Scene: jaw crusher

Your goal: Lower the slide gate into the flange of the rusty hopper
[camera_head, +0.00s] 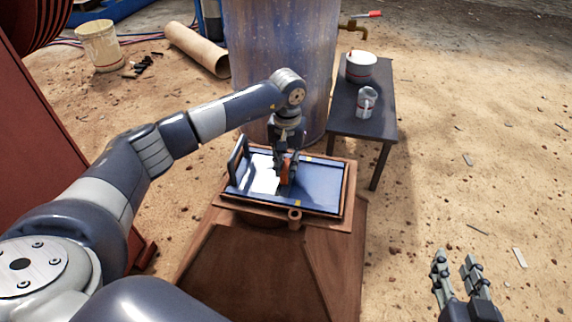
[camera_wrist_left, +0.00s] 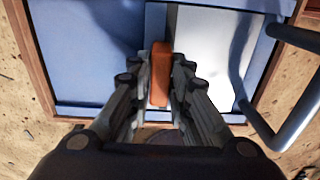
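The slide gate (camera_head: 318,187) is a blue plate with a bright, shiny part and a dark bar handle (camera_head: 238,160) at its left end. In the head view it lies flat within the rusty rim of the hopper's flange (camera_head: 348,200); I cannot tell whether it is fully seated. In the left wrist view (camera_wrist_left: 90,50) the rim shows around it. My left gripper (camera_head: 285,172) points down at its middle, fingers close on both sides of an orange block (camera_wrist_left: 160,75). My right gripper (camera_head: 455,262) is empty, fingers apart, low at the right, away from the gate.
The rusty hopper body (camera_head: 260,270) slopes below the flange. A large blue-grey drum (camera_head: 280,60) stands just behind. A dark table (camera_head: 362,118) with a white pot (camera_head: 360,66) and a mug (camera_head: 366,102) stands at the back right.

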